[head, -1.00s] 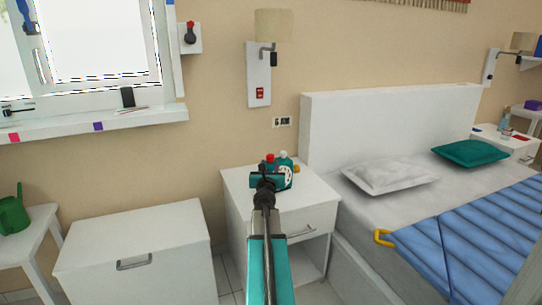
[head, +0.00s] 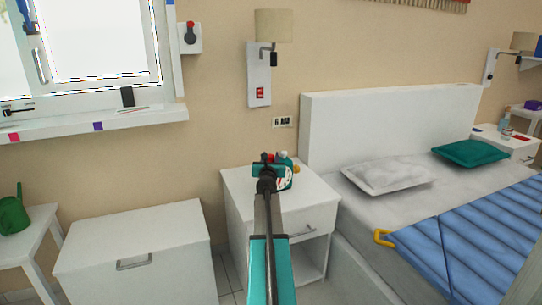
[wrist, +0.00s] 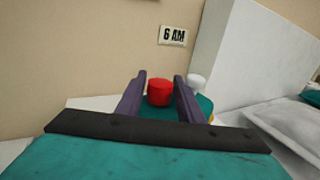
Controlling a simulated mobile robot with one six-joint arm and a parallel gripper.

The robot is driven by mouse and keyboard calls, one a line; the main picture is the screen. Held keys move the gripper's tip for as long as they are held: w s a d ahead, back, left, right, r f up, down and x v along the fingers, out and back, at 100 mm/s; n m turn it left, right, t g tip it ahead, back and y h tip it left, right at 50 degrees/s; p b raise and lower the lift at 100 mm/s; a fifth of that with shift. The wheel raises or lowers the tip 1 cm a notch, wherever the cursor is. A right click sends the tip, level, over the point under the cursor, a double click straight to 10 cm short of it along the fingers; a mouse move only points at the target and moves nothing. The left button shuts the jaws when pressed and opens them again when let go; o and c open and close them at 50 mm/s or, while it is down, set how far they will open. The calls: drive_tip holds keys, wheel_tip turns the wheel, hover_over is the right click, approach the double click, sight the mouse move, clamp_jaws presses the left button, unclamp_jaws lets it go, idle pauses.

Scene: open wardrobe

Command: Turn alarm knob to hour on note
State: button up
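The note (head: 283,122) is on the wall above the nightstand; in the wrist view (wrist: 172,36) it reads "6 AM". The teal alarm clock (head: 288,183) stands on the nightstand, with a white dial and a yellow knob on its right side. A red knob (wrist: 159,93) and a white knob (wrist: 196,81) are on its top. My gripper (wrist: 160,76) is open, with one finger to each side of the red knob; contact cannot be told. In the head view my gripper (head: 267,162) hides part of the clock.
The white nightstand (head: 325,198) stands beside the bed, whose headboard (head: 390,125) rises to the right. A wall lamp (head: 273,26) and its red switch (head: 260,92) are above. A white chest (head: 135,235) stands to the left.

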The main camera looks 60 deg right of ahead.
drive_tip(key=shift+x, duration=1.45)
drive_tip(key=c, duration=0.8)
